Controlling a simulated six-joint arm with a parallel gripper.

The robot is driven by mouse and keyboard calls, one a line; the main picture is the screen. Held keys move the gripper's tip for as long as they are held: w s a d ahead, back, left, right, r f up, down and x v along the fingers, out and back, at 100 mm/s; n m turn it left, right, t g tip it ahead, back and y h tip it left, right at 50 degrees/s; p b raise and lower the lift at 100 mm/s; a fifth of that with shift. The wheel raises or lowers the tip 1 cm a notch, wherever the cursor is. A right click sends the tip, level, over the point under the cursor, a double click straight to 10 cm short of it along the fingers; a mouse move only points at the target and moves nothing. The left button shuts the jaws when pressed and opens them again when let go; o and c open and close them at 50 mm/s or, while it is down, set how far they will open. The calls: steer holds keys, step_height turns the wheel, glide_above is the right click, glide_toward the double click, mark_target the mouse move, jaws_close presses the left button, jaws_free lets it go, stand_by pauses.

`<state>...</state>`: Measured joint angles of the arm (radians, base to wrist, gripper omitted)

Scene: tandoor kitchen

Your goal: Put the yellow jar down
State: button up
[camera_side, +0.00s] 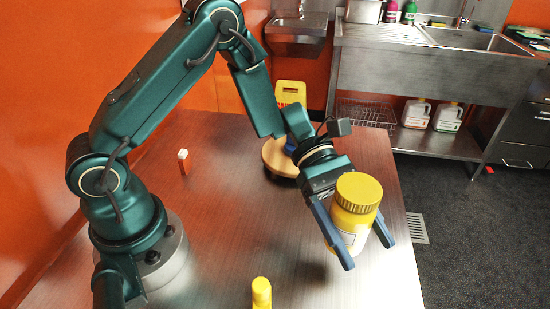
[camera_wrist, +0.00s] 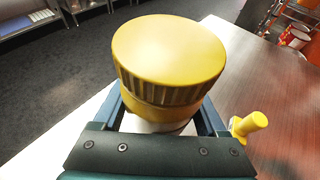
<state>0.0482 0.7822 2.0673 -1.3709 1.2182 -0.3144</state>
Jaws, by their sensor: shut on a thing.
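The yellow jar (camera_side: 357,208) has a ribbed yellow lid and a pale label. My gripper (camera_side: 369,257) is shut on it, one finger on each side, near the right edge of the metal table (camera_side: 230,220). The jar looks upright or slightly tilted. In the wrist view the jar's lid (camera_wrist: 168,55) fills the middle and hides much of the fingers. I cannot tell whether the jar's base touches the table or hangs above it.
A small yellow bottle (camera_side: 261,293) stands at the table's front; it also shows in the wrist view (camera_wrist: 249,124). A round wooden board (camera_side: 272,157) with a blue item lies behind my gripper. A small red-and-white object (camera_side: 183,161) stands left. The table's middle is clear.

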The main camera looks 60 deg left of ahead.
steer(key=shift+x, duration=1.1)
steer(key=shift+f, duration=2.15)
steer(key=o, duration=1.6)
steer(key=shift+f, duration=0.1)
steer(key=shift+c, duration=0.2)
